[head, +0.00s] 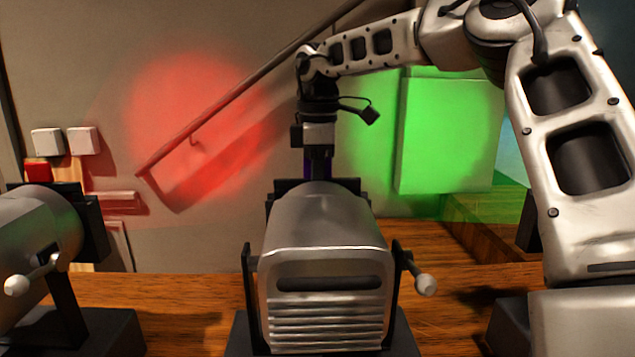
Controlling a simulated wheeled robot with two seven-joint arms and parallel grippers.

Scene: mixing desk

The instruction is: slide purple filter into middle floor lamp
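The middle floor lamp (325,237) is a grey metal housing with a vented back, facing the wall, held in a black yoke. A dark frame (287,187) shows at its far front end. My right gripper (319,165) points down just behind and above that frame, its fingers close together. A narrow strip of the purple filter (307,164) shows beside the fingers, so it appears held upright between them. The filter's lower part is hidden behind the lamp, so I cannot tell whether it is in the frame. My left gripper is out of view.
The left lamp (35,235) holds a red filter (37,171). A right-hand lamp is mostly hidden by my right arm; a dark base (509,322) shows. Red light (200,110) and green light (450,135) fall on the wall. Wooden floor (180,300) is clear between the lamps.

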